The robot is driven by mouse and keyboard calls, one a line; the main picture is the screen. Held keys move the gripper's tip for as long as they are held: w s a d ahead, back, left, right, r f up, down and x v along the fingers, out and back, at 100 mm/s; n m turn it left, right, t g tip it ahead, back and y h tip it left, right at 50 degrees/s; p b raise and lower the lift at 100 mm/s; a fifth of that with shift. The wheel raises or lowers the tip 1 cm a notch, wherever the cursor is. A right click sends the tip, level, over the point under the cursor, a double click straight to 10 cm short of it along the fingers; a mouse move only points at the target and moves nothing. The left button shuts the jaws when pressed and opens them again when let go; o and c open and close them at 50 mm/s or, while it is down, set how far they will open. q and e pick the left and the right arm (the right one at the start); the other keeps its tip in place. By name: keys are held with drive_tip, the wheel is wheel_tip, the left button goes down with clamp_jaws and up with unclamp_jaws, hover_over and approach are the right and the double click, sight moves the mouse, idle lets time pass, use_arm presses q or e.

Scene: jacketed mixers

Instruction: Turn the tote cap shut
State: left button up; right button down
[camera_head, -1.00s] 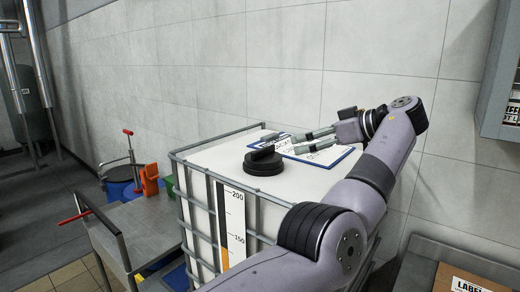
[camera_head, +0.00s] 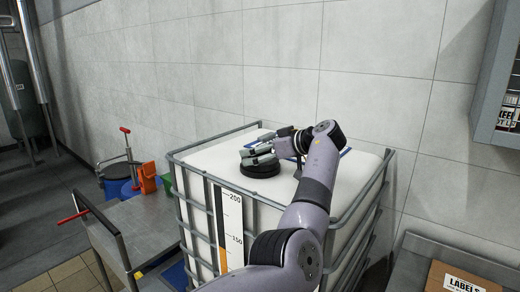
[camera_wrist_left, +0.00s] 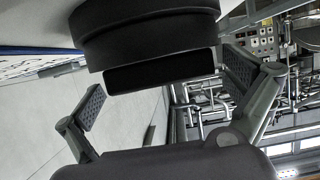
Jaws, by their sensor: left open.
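The tote cap (camera_head: 262,171) is a round black cap with a raised bar across its top. It sits on the white top of the caged tote (camera_head: 215,158). My left gripper (camera_head: 251,155) is over the cap, its fingers reaching across it from the right. In the left wrist view the cap (camera_wrist_left: 145,38) is close, its bar between the two finger pads of the open gripper (camera_wrist_left: 163,88). Gaps show on both sides of the bar, so the pads look clear of it. The fingers hide the bar in the head view. My right gripper is not in view.
A clipboard with a blue edge (camera_head: 345,152) lies on the tote behind my gripper, mostly hidden. A cardboard box marked LABELS (camera_head: 462,279) is at the lower right. A tiled wall (camera_head: 250,80) closes the back.

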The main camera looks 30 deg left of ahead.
use_arm(q)
drive_tip(key=shift+c, duration=0.5)
drive_tip(key=c, duration=0.9)
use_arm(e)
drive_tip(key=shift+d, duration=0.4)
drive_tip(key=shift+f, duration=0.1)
